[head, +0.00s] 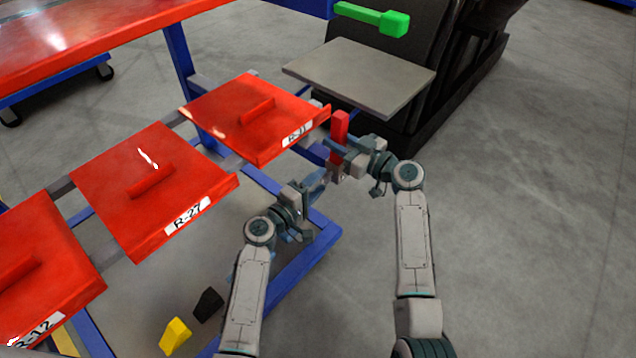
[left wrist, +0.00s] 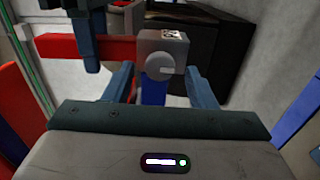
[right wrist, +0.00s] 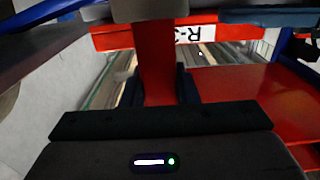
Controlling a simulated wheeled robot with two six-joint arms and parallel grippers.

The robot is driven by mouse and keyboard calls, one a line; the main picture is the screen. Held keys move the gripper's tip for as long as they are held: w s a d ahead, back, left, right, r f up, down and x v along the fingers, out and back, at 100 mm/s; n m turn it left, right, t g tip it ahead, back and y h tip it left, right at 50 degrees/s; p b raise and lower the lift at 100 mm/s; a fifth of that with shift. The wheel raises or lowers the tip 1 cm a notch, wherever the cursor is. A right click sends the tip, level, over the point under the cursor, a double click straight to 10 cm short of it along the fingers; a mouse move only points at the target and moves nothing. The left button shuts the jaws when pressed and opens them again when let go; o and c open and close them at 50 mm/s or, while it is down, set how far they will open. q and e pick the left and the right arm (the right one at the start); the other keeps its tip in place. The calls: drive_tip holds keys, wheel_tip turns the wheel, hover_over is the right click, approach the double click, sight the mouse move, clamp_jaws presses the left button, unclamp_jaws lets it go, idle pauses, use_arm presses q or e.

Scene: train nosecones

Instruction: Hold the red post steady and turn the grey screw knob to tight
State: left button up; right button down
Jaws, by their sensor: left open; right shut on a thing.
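The red post (head: 340,127) stands upright beside the R-31 panel in the head view. In the left wrist view the post (left wrist: 90,49) runs sideways into a grey block (left wrist: 170,42) that carries the round grey screw knob (left wrist: 160,67). My right gripper (head: 347,160) is shut on the post, which also shows between its fingers in the right wrist view (right wrist: 155,65). My left gripper (head: 320,181) is open just below. In the left wrist view its fingers lie on either side of the knob, with gaps visible. The knob is too small to make out in the head view.
Red panels, including R-27 (head: 150,190), lie along the blue frame (head: 300,255) on the left. A grey plate (head: 360,75) and a green handle (head: 372,18) are behind. Black and yellow blocks (head: 175,336) lie on the floor. The right-hand floor is clear.

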use_arm(q)
drive_tip(key=v, duration=1.1)
drive_tip(key=shift+s, duration=0.2)
drive_tip(key=shift+a, duration=0.1)
use_arm(e)
drive_tip(key=c, duration=1)
unclamp_jaws()
drive_tip(key=shift+c, duration=0.2)
